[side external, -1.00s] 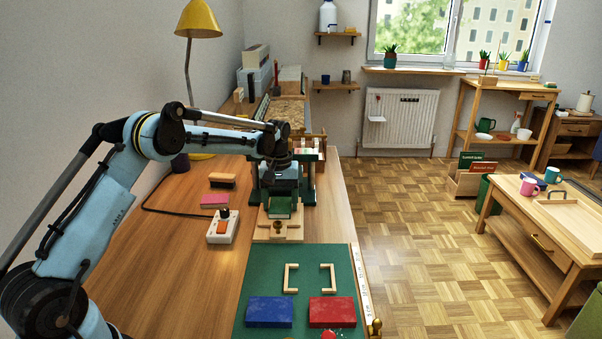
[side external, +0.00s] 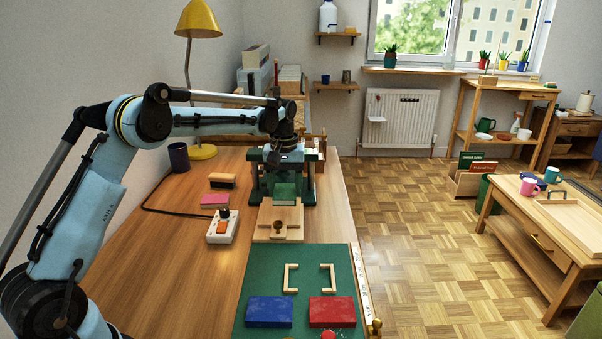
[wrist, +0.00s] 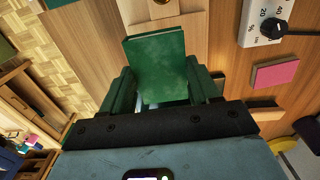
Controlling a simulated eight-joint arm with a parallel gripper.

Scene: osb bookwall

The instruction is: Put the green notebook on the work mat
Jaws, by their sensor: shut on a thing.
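The green notebook (wrist: 157,68) sticks out ahead of my gripper (wrist: 163,104), which is shut on its near end; the fingertips are mostly hidden. In the side view the notebook (side external: 285,191) is at the front of a dark green press-like frame (side external: 308,182), between its two posts. I cannot tell whether it touches the frame or the board below. The green work mat (side external: 255,275) lies nearer the side camera, apart from the notebook. Two pale wooden corner brackets (side external: 289,279) rest on it.
A wooden board (side external: 265,225) lies between frame and mat. A blue book (side external: 269,312) and red book (side external: 332,312) are at the mat's near end. A power box (side external: 222,227), pink block (side external: 215,201) and brush (side external: 222,180) are on the left. A lamp (side external: 198,90) stands behind.

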